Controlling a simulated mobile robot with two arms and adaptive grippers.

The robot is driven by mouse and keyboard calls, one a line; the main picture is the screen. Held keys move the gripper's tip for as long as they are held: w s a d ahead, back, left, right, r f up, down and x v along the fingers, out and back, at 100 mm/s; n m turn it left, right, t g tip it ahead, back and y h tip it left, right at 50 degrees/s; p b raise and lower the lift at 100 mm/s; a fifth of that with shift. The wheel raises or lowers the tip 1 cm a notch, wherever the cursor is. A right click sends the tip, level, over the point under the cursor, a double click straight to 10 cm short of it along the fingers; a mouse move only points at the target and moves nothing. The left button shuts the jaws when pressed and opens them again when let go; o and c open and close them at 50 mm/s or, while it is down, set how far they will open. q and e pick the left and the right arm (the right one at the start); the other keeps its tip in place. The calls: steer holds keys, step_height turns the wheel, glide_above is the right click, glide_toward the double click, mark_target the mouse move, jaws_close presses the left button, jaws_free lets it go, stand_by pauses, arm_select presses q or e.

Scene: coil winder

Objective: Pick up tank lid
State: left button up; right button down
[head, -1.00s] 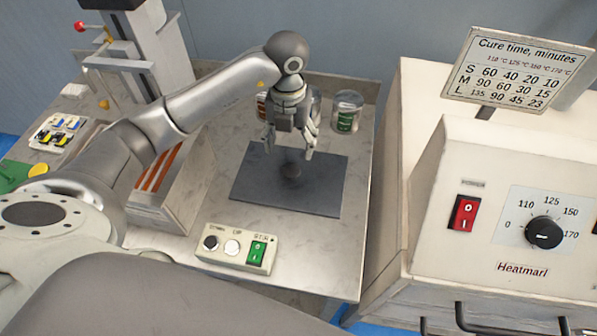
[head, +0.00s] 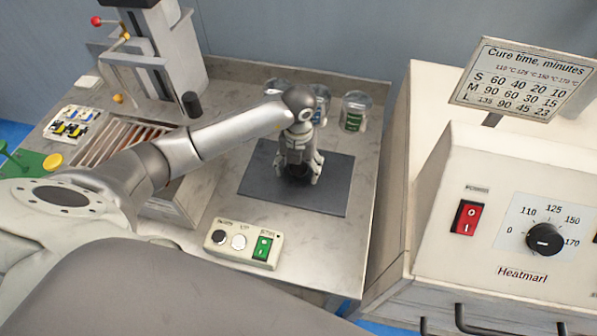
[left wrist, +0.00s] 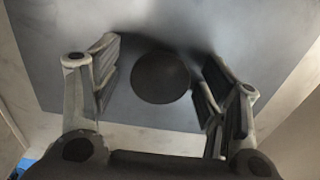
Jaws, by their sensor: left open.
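The tank lid (head: 327,196) is a flat dark grey rectangular plate lying on the metal worktop, with a dark round knob (left wrist: 160,78) at its middle. The plate also fills much of the left wrist view (left wrist: 60,95). My left gripper (head: 302,176) points down over the middle of the lid, with its fingers low around the knob. In the left wrist view the gripper (left wrist: 158,92) is open, one finger on each side of the knob, with gaps between. In the head view the fingers partly hide the knob. My right gripper is not in view.
Several jars, including one with a green label (head: 355,111), stand behind the lid. A control box (head: 243,247) sits in front, a slotted tray (head: 120,143) and black cylinder (head: 191,104) to the left. The Heatmarl oven (head: 500,225) stands at the right.

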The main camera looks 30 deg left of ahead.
arm_select(q)
steer(key=c, duration=1.5)
steer(key=shift+r, duration=0.1)
steer(key=shift+r, duration=0.1)
